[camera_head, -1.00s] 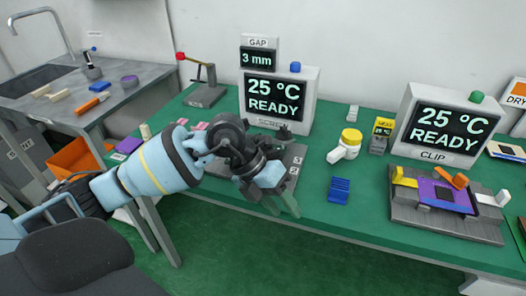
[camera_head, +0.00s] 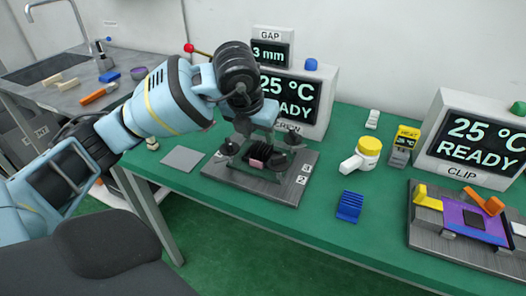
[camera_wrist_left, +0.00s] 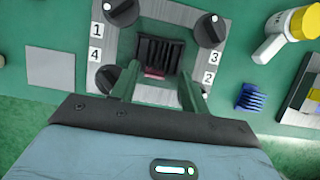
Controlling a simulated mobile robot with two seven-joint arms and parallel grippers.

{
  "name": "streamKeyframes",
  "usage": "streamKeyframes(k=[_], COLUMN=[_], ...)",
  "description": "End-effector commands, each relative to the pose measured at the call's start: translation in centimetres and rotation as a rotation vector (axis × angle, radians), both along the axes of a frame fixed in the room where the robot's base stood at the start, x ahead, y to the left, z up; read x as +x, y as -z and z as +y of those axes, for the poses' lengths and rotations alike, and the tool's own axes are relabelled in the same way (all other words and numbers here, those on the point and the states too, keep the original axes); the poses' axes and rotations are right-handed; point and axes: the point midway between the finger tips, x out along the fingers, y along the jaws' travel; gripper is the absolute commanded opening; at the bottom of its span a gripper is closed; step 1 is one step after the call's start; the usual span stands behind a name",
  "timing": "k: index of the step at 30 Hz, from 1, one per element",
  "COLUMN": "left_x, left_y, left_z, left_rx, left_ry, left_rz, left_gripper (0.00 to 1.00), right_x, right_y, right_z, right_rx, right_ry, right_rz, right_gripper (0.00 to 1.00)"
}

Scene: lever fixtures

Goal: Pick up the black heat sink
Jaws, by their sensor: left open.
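The black finned heat sink (camera_wrist_left: 160,52) sits in the middle of a grey fixture plate (camera_wrist_left: 70,64) with dark knobs around it. In the head view the heat sink (camera_head: 266,173) shows partly, below my left gripper. My left gripper (camera_wrist_left: 157,82) is open and empty above the plate. In the wrist view its two fingers point toward the heat sink, one on each side of its near end. A small pink piece (camera_wrist_left: 155,75) shows at that end. In the head view the gripper (camera_head: 256,134) hangs over the fixture's rear part. My right gripper is not in view.
A blue finned block (camera_head: 349,206) and a white tool with a yellow cap (camera_head: 363,155) lie right of the fixture. A flat grey pad (camera_head: 182,159) lies left. The SCREW display (camera_head: 290,96) stands close behind; the CLIP fixture (camera_head: 468,243) is far right.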

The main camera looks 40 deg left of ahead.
Motion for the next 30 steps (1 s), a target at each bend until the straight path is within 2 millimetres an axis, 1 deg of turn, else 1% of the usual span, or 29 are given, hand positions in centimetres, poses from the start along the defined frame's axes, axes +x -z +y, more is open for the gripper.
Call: streamKeyframes(k=[1, 3, 8, 11, 15, 19, 22, 28, 29, 30], left_x=[0.2, 0.3, 0.5, 0.8, 1.4, 2.0, 2.1, 2.1, 2.1, 2.1], left_y=[0.6, 1.0, 1.3, 2.4, 4.3, 5.5, 5.9, 5.9, 5.9, 5.9], left_z=[0.0, 0.1, 0.1, 0.3, 0.5, 0.6, 0.6, 0.6, 0.6, 0.6], left_rx=[-0.001, -0.001, 0.0, -0.001, 0.0, -0.002, -0.001, -0.001, -0.001, -0.001], left_ry=[0.0, 0.0, 0.0, 0.0, 0.001, 0.002, 0.003, 0.003, 0.003, 0.003], left_rz=[0.003, 0.002, 0.002, 0.003, 0.003, 0.002, 0.001, 0.0, 0.0, 0.001], left_gripper=[0.45, 0.45, 0.45, 0.45, 0.45, 0.45, 0.45, 0.45, 0.43, 0.38], right_x=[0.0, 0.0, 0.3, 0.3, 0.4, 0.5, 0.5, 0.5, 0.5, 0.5], right_y=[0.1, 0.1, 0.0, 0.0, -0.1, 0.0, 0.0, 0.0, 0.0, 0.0], right_z=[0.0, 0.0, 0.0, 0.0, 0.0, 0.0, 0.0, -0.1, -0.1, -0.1], right_rx=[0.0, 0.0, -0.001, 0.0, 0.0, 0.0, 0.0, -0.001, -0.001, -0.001], right_ry=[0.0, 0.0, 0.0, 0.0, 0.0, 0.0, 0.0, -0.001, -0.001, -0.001], right_rz=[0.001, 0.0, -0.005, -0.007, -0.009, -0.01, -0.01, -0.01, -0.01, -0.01], right_gripper=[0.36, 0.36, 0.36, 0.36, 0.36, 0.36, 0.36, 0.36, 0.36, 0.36])
